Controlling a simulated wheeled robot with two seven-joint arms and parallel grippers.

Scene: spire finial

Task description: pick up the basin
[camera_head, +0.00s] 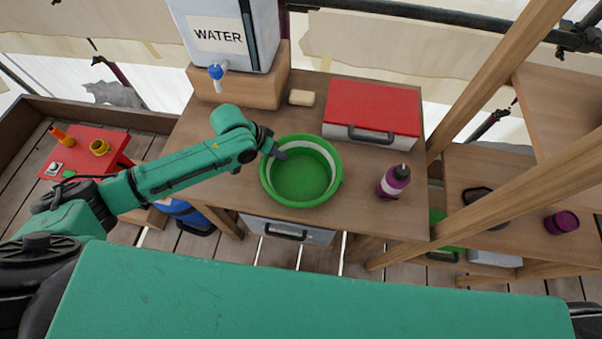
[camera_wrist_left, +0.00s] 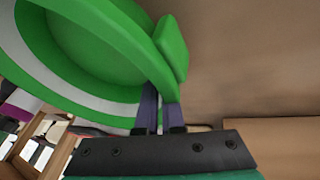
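The basin (camera_head: 300,180) is a round green tub with a white band inside, on the wooden table in the head view. It is empty. My left gripper (camera_head: 277,153) is at its left rim. In the left wrist view the basin (camera_wrist_left: 95,45) fills the upper left, with a green tab on its rim. There the two dark fingers of my left gripper (camera_wrist_left: 160,100) are close together with the green rim between them, so it looks shut on the rim. I cannot tell any gap between basin and table. My right gripper is not in view.
A purple bottle (camera_head: 393,182) stands right of the basin and a red-lidded box (camera_head: 371,109) behind it. A soap-like block (camera_head: 301,97) and a water container (camera_head: 229,38) on a wooden stand are at the back. A wooden post (camera_head: 480,112) rises at right.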

